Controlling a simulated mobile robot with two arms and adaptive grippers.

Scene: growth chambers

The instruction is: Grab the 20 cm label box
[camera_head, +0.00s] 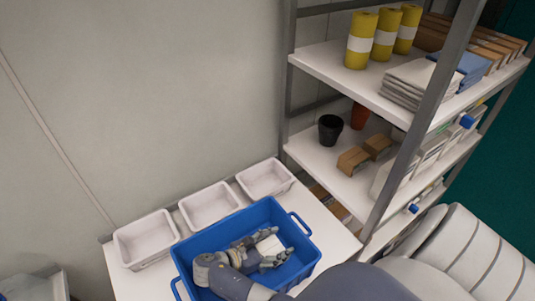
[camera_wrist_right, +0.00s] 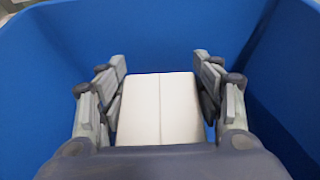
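A white box (camera_head: 270,245), which looks like the label box, lies inside the blue crate (camera_head: 300,223). Its pale top with a lengthwise seam shows in the right wrist view (camera_wrist_right: 160,108). Its size cannot be read. My right gripper (camera_head: 274,246) reaches down into the crate at the box. In the wrist view its fingers (camera_wrist_right: 161,68) are spread wide, one on each side of the box. A narrow gap shows at the right finger; contact on the left is unclear. The palm hides the box's near end. My left gripper is not in view.
The crate's blue walls (camera_wrist_right: 160,35) surround the right gripper closely. Three white bins (camera_head: 146,262) stand along the wall behind the crate on the white table (camera_head: 335,240). A shelf rack (camera_head: 330,62) with yellow rolls, pots and boxes stands at the right.

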